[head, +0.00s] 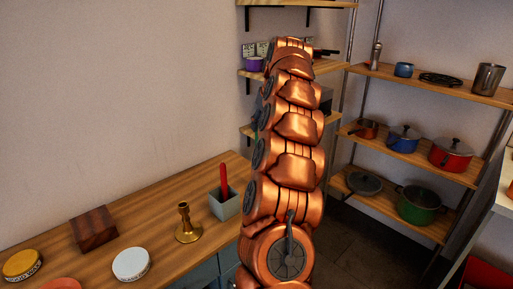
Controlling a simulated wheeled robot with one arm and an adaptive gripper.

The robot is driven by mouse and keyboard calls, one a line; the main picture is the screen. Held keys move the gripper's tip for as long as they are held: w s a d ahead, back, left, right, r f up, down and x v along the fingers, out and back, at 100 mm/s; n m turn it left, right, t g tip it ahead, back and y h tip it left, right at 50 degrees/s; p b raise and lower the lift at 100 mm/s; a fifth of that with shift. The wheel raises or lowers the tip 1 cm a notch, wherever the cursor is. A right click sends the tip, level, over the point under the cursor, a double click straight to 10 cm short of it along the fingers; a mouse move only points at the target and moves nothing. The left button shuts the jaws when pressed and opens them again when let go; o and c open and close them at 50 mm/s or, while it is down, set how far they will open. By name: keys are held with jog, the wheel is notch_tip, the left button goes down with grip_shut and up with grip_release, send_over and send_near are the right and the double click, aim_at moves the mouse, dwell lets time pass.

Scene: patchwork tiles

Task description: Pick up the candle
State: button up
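A slim red stick (223,180), which looks like the candle, stands upright in a small grey-blue square pot (226,206) near the right end of the wooden counter (160,208). Its lower part is hidden inside the pot. A brass candlestick (187,226) stands to the left of the pot and seems empty. My copper arm rises through the middle of the picture, to the right of the pot. My gripper does not show.
A dark wooden block (94,229), a yellow tin (22,265) and a white tin (131,264) are on the counter's left part. Shelves (399,148) with red (451,155), blue (403,139) and green (418,205) pots stand at the right. A wall backs the counter.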

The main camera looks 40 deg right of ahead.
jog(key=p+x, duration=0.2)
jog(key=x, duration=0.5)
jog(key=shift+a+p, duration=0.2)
jog(key=shift+p, duration=0.1)
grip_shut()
dwell(0.4)
